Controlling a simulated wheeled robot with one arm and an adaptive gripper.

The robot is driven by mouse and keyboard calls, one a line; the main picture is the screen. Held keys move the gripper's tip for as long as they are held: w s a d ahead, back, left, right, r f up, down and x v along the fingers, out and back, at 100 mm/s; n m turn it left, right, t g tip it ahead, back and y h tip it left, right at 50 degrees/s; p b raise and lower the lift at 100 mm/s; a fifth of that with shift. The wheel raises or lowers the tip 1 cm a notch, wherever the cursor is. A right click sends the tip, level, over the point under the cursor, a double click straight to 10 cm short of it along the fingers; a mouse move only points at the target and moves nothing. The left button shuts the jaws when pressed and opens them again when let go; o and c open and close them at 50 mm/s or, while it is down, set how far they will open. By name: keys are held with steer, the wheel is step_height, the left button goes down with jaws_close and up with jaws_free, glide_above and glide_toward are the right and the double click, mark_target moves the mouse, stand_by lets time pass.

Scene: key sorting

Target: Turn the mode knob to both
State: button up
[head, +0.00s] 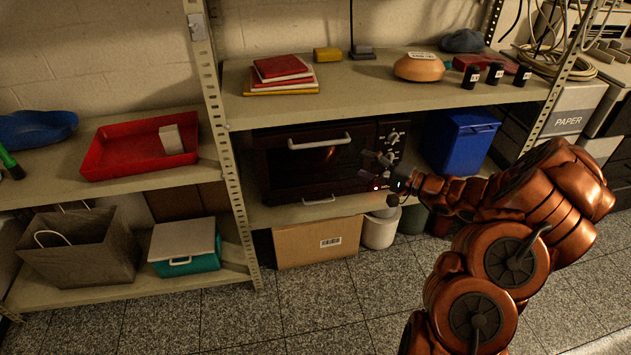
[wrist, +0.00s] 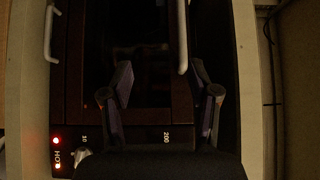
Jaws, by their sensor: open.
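The dark oven (head: 300,170) stands on the middle shelf, with control knobs (head: 394,137) on its right-hand panel. I cannot tell which knob is the mode knob, and no "both" mark is readable. My gripper (head: 371,167) is in front of the panel's lower part, beside the door, and hides part of the panel. In the wrist view my gripper (wrist: 161,80) has its fingers spread with nothing between them. The oven (wrist: 75,60) shows there with marks "10", "200" and "HOT" and lit red lamps (wrist: 57,141); a pale metal piece is partly hidden by the gripper body.
A blue bin (head: 458,140) stands right of the oven. Above are a round orange-brown object (head: 419,67) and dark small jars (head: 495,73). A cardboard box (head: 318,243) and a pale bucket (head: 380,230) stand below. The oven door handle (head: 319,142) sticks out left of my gripper.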

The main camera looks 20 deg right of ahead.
steer(key=s+a+r+n+g+y, duration=0.1)
steer(key=s+a+r+n+g, duration=0.1)
steer(key=a, duration=0.6)
steer(key=s+a+r+n+g+y, duration=0.2)
steer(key=s+a+g, duration=0.3)
steer(key=a, duration=0.3)
steer(key=shift+a+r+n+b, duration=0.3)
steer(key=shift+r+n, duration=0.1)
steer(key=shift+n, duration=0.1)
